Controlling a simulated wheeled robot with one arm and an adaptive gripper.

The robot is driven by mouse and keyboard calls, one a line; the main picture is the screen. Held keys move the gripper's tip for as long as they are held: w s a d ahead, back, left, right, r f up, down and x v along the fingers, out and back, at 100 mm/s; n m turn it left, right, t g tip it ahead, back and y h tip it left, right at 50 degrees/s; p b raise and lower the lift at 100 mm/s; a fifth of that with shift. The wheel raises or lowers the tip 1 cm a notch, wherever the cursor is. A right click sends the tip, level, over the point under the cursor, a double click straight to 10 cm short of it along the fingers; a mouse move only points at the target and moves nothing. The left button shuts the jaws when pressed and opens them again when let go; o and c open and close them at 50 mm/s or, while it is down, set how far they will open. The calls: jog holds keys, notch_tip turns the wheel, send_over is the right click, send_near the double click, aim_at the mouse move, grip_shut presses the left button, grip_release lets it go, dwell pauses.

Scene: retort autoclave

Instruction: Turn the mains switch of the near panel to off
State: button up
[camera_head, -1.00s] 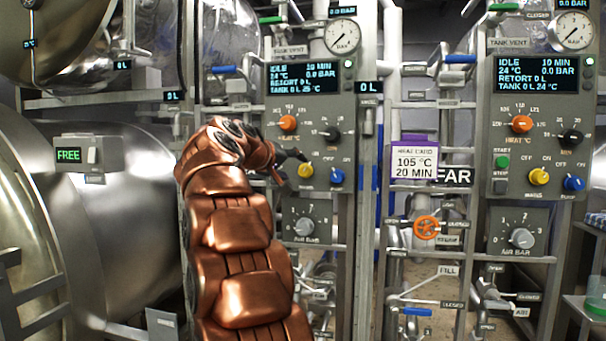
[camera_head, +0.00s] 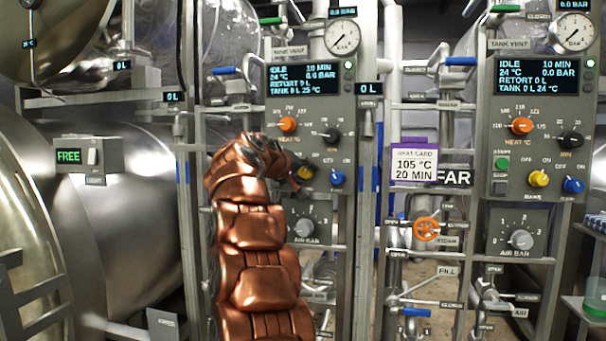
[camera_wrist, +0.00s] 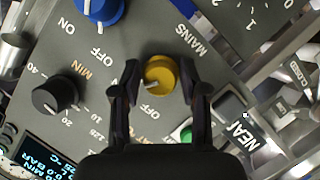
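In the wrist view the yellow knob (camera_wrist: 160,75) sits between the two dark fingers of my gripper (camera_wrist: 160,82), with a small gap on each side. The fingers are open and straddle the knob. A MAINS label (camera_wrist: 190,40) is beside it.
A blue knob (camera_wrist: 97,10) and a black MIN knob (camera_wrist: 55,95) are close by on the same panel. A green button (camera_wrist: 186,134) is beside the right finger. The NEAR plate (camera_wrist: 240,135) is at the right. The far panel (camera_head: 545,140) stands to the right.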

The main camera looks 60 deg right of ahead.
grip_shut()
jog(key=n+h, duration=0.1)
jog(key=n, duration=0.1)
jog(key=n+g+h+b, duration=0.1)
jog(key=n, duration=0.2)
jog(key=shift+f+g, duration=0.15)
jog(key=shift+g, duration=0.15)
jog(key=shift+n+h+b, duration=0.3)
jog(key=shift+n+h, duration=0.1)
jog(key=shift+n, duration=0.4)
jog(key=shift+d+n+h, duration=0.1)
jog(key=shift+n+h, duration=0.3)
jog(key=shift+n, duration=0.6)
jog(key=shift+n+h, duration=0.3)
jog(key=shift+n, duration=0.5)
